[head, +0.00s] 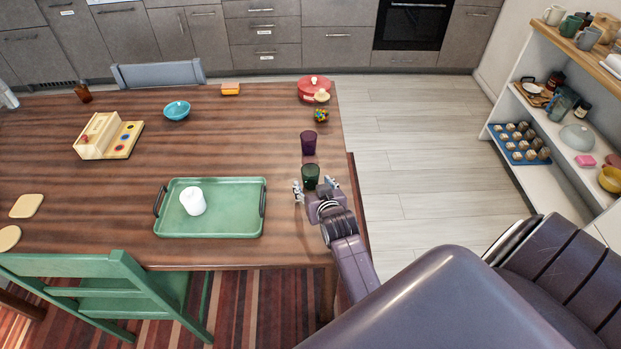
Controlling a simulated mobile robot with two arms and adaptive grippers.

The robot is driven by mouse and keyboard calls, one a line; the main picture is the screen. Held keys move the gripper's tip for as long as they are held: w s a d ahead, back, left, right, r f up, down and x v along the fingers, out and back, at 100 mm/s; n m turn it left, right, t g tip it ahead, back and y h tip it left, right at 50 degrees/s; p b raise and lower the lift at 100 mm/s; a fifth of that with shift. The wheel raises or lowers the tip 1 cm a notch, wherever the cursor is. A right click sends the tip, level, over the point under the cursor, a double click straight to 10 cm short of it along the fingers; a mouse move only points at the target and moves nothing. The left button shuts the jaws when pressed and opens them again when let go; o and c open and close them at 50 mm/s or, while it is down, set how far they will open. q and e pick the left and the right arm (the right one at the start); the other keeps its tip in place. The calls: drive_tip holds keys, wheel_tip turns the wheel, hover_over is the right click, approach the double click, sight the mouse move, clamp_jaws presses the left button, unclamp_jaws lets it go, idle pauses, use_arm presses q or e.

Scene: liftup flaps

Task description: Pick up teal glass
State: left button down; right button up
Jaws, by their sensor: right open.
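The teal glass (310,174) looks dark green and stands upright on the wooden table (230,140), near its right edge. My right gripper (315,186) is at the near side of the glass, with one finger to its left and one to its right. The fingers are apart, and I cannot tell whether either touches the glass. The lower part of the glass is partly hidden by the gripper. My left gripper is not in view.
A purple glass (308,142) stands just behind the teal one. A green tray (235,222) with a white cup (193,201) lies to the left. A red pot (314,90) sits at the far right corner. A green chair (115,275) stands at the near side.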

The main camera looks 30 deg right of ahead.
sight(312, 183)
drive_tip(key=shift+p+x, duration=0.3)
drive_tip(key=shift+x, duration=2.45)
drive_tip(key=shift+s, duration=0.15)
drive_tip(key=c, duration=1.4)
